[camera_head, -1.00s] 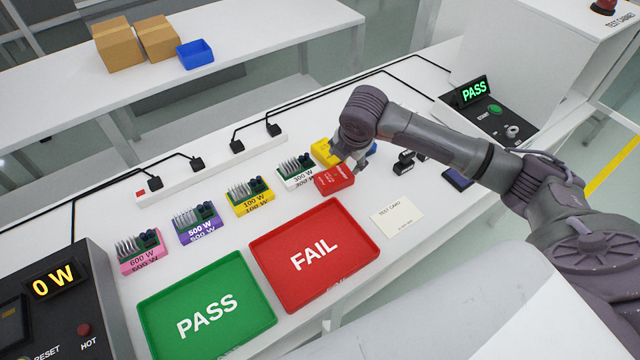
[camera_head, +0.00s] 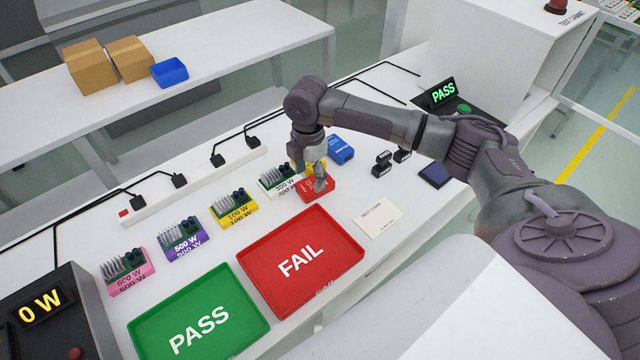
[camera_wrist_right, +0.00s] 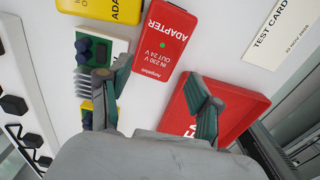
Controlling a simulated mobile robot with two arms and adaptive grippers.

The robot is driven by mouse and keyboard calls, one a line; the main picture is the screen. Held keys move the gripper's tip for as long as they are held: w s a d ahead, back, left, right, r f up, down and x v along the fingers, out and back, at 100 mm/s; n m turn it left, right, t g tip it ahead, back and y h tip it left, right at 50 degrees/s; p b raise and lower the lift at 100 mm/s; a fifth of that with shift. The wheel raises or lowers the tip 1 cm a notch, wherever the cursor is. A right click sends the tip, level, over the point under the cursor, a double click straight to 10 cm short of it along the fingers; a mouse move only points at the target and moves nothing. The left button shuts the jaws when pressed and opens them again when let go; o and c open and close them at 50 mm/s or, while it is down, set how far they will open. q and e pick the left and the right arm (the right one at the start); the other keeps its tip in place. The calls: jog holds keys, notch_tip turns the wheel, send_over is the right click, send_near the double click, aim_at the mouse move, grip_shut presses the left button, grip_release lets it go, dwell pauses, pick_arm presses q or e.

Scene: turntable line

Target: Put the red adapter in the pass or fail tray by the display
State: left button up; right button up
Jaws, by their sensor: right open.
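The red adapter (camera_head: 312,194) lies flat on the bench behind the red FAIL tray (camera_head: 349,262). It also shows in the right wrist view (camera_wrist_right: 165,45), label up, with a green dot. My right gripper (camera_head: 318,182) is open over the adapter and hides part of it. In the wrist view the adapter's near end lies between the open fingers (camera_wrist_right: 157,90); I cannot tell whether they touch it. The green PASS tray (camera_head: 240,290) stands left of the FAIL tray. Both trays look empty. The small display (camera_head: 443,93) reads PASS in green. My left gripper is out of view.
Several circuit boards on coloured bases stand in a row, the 300 W board (camera_head: 277,181) close to the red adapter. A blue adapter (camera_head: 340,149) and a partly hidden yellow adapter (camera_wrist_right: 112,10) are near. A test card (camera_head: 377,218) lies right of the FAIL tray.

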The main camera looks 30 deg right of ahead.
aim_at(312, 186)
jog(key=f, duration=0.3)
jog(key=f+p, duration=0.1)
jog(key=f, duration=0.1)
jog(key=shift+s+d, duration=0.15)
jog(key=shift+s, duration=0.1)
jog(key=shift+f, duration=0.2)
jog(key=shift+o, duration=0.7)
jog(key=shift+d, duration=0.1)
jog(key=shift+w+r, duration=0.15)
grip_shut()
